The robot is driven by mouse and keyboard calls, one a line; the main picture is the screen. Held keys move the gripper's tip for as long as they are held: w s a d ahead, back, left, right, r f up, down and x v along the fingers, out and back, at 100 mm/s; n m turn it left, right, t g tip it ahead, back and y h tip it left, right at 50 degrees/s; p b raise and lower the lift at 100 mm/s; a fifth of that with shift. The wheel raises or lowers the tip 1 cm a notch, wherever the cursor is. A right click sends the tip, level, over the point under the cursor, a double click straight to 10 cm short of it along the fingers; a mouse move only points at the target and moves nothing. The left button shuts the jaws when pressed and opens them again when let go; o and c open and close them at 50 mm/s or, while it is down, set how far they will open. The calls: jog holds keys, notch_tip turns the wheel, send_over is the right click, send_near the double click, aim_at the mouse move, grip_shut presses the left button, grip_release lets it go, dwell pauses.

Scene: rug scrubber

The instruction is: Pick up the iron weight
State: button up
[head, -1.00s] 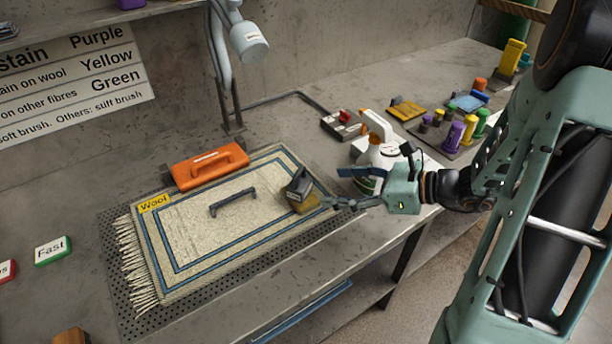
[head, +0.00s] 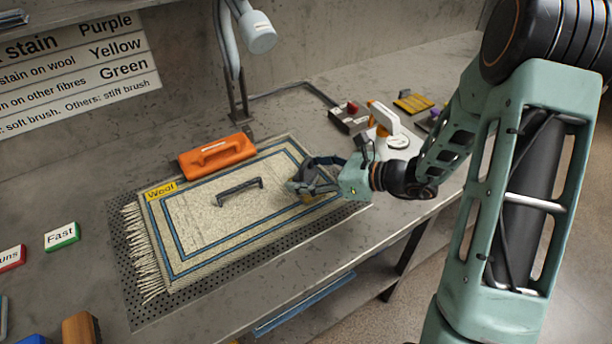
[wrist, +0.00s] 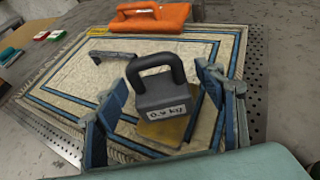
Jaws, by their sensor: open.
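The iron weight (wrist: 163,93) is a dark grey block with a loop handle and a "0.5 kg" label. In the wrist view it stands on a yellowish-brown block (wrist: 165,130) at the right part of the rug. My gripper (wrist: 158,100) is open, with its blue-padded fingers on either side of the weight and apart from its handle. In the head view my gripper (head: 310,182) is over the rug's right end and partly hides the weight (head: 299,186).
The cream rug (head: 190,222) with blue borders and a "Wool" tag lies on a perforated mat (head: 150,312). A dark handle (head: 238,190) lies on the rug.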

aim_at(309, 163)
jog(key=shift+c, duration=0.2)
grip_shut()
jog(key=shift+r, duration=0.1)
dwell(0.5)
jog(key=shift+w+r, duration=0.1)
jog(key=shift+r, duration=0.35)
notch_tip(309, 163, up, 2)
jog(key=shift+r, duration=0.1)
jog(key=s+d+r+b, duration=0.1)
jog(key=s+d+r, duration=0.1)
jog(key=s+r, duration=0.7)
jog(key=shift+s+d+r+b, duration=0.3)
jog(key=shift+s+d+r, duration=0.05)
jog(key=shift+s, duration=2.1)
